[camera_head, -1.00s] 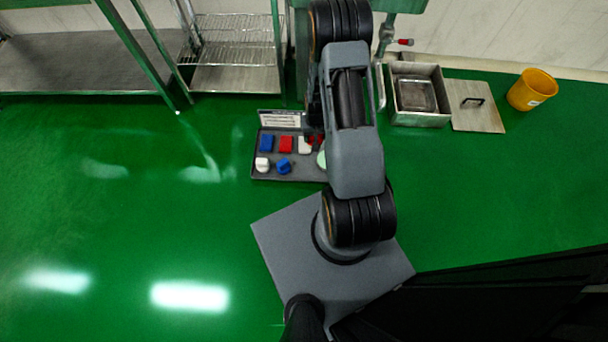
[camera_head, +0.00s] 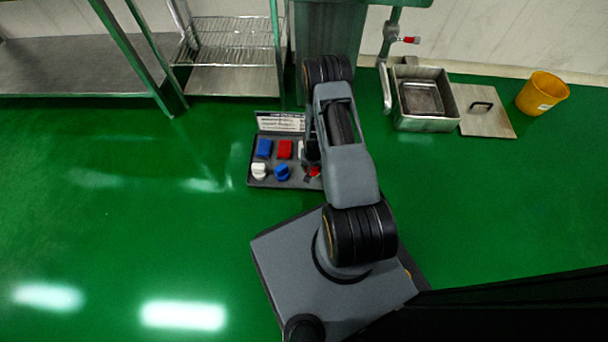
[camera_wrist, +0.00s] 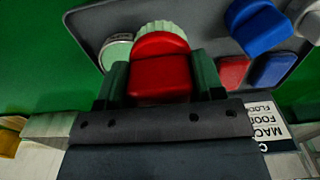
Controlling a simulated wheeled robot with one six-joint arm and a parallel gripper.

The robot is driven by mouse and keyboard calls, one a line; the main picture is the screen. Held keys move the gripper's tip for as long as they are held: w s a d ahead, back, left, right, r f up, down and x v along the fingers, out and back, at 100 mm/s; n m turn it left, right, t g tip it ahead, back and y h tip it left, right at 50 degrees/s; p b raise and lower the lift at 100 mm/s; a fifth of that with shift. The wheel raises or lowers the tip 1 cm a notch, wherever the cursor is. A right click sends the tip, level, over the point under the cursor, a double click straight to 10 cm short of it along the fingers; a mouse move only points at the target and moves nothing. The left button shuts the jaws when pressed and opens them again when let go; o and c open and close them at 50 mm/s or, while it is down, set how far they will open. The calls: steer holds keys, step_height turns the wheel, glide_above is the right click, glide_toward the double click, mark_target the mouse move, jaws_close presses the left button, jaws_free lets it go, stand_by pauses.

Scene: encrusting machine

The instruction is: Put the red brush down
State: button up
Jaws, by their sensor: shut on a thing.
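The red brush (camera_wrist: 160,76) has a red body and pale bristles at its far end. In the wrist view my gripper (camera_wrist: 161,84) is shut on it, with a green finger on each side. The brush is over the dark grey tray (camera_wrist: 92,22); I cannot tell whether it touches it. In the head view a bit of red brush (camera_head: 314,171) shows at the tray's right part. My arm hides the tray's right edge there.
The tray holds a blue brush (camera_head: 282,173), a white brush (camera_head: 259,171), a blue block (camera_head: 264,148) and a red block (camera_head: 284,149). A pale round thing (camera_wrist: 116,50) lies beside the held brush. A metal box (camera_head: 424,123) and yellow bucket (camera_head: 542,93) stand right. Green floor left is clear.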

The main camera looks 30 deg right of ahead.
steer(key=w+f, duration=0.1)
steer(key=w+a+f+b, duration=0.1)
steer(key=f, duration=0.1)
steer(key=w+a+f+b, duration=0.1)
steer(key=f, duration=0.1)
steer(key=shift+w, duration=0.2)
steer(key=shift+w+f+b, duration=0.15)
steer(key=shift+f+b, duration=0.8)
steer(key=shift+f, duration=0.65)
steer(key=shift+f, duration=0.2)
steer(key=o, duration=1)
steer(key=shift+c, duration=0.2)
steer(key=shift+r, duration=0.1)
